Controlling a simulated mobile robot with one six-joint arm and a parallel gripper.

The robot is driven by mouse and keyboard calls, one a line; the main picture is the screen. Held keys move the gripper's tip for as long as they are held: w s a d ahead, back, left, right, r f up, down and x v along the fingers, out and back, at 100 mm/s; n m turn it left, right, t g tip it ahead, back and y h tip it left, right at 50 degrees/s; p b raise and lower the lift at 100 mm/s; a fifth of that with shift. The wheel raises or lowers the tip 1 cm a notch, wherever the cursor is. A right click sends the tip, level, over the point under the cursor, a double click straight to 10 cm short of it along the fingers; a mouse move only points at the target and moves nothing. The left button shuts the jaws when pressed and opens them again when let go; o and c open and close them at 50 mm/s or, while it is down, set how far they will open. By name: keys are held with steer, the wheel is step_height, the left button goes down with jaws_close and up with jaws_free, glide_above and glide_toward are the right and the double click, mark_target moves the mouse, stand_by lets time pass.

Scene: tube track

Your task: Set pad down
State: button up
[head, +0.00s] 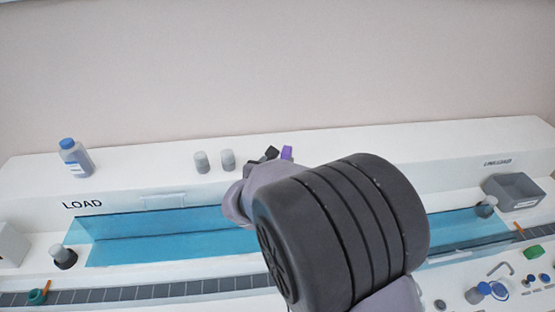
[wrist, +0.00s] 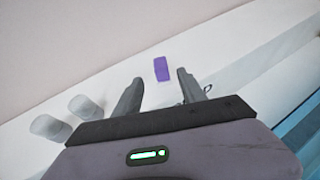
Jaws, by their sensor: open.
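The purple pad (wrist: 161,69) rests on the white back ledge in the wrist view, just beyond and between my fingertips. It also shows in the head view (head: 287,153), partly hidden by my arm. My gripper (wrist: 158,80) is open, with a visible gap between the pad and each finger. In the head view my gripper (head: 271,154) is mostly hidden behind my own arm, with only dark finger parts showing.
Two grey cylinders (head: 214,161) stand left of my gripper on the ledge. A blue-capped bottle (head: 75,158) stands farther left. A blue trough (head: 160,232) and a dark segmented track (head: 150,290) run in front. A grey bin (head: 514,191) is at right.

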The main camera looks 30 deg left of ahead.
steer(key=w+d+r+m+h, duration=0.2)
steer(key=d+r+m, duration=0.15)
steer(key=d, duration=0.35)
steer(key=w+d+r+m+h, duration=0.1)
steer(key=d+r+m+h, duration=0.2)
steer(key=d+m, duration=0.35)
steer(key=s+d+r+m+g+h, duration=0.25)
steer(key=d+m, duration=0.45)
steer(key=d, duration=0.6)
steer(key=s+d+r+m+g+h, duration=0.15)
steer(key=s+d+m, duration=0.35)
steer(key=d, duration=0.7)
steer(key=s+d+m+g+y, duration=0.2)
steer(key=s+d+m+g, duration=0.1)
steer(key=s+d+m, duration=0.5)
steer(key=s+a+m+y, duration=0.4)
steer(key=s+m, duration=0.7)
steer(key=m, duration=0.3)
steer(key=shift+y, duration=0.4)
